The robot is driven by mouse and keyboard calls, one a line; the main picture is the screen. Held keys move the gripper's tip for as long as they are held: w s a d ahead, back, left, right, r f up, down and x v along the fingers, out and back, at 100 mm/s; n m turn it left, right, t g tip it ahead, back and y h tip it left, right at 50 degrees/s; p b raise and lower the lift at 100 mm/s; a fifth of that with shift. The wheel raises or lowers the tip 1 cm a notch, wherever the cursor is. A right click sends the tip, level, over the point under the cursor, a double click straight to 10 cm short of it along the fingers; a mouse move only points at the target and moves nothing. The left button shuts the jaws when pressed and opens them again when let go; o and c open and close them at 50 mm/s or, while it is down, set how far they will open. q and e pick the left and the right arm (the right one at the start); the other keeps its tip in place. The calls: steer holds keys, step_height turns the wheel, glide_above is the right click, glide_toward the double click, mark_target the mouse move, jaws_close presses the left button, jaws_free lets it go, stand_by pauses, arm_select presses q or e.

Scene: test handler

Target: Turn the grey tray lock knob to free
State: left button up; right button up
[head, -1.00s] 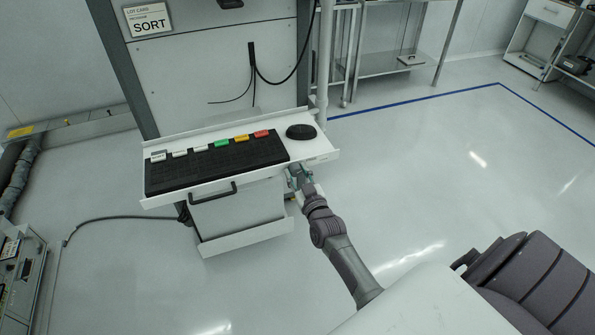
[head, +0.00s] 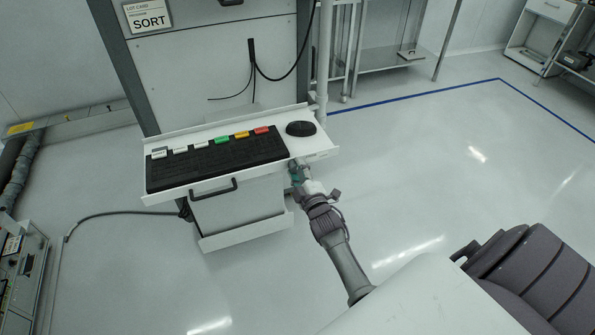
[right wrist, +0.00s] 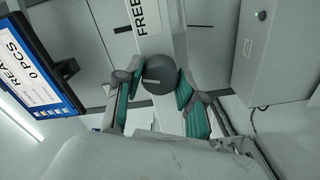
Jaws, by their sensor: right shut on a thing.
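The grey tray lock knob (right wrist: 160,74) is a dark round knob with a short pale line on its face, seen in the right wrist view. A white label reading FREE (right wrist: 141,17) is just above it in that picture. The pale line lies roughly level across the picture, not towards the label. My right gripper (right wrist: 159,82) has its green-padded fingers on both sides of the knob and is shut on it. In the head view my right gripper (head: 297,172) is at the shelf's front right edge, where the knob is hidden. My left gripper is not in view.
A white shelf (head: 322,153) carries a black keyboard (head: 215,160) with coloured keys and a black round pad (head: 300,129). A dark handle (head: 213,190) is below it. A blue-edged sign (right wrist: 40,65) shows in the wrist view. Open floor lies to the right.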

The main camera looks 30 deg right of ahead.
steer(key=shift+f+n+b, duration=0.1)
steer(key=shift+n+b, duration=0.4)
steer(key=shift+n, duration=1.5)
steer(key=o, duration=1.1)
steer(key=shift+o, duration=0.2)
steer(key=v, duration=1.2)
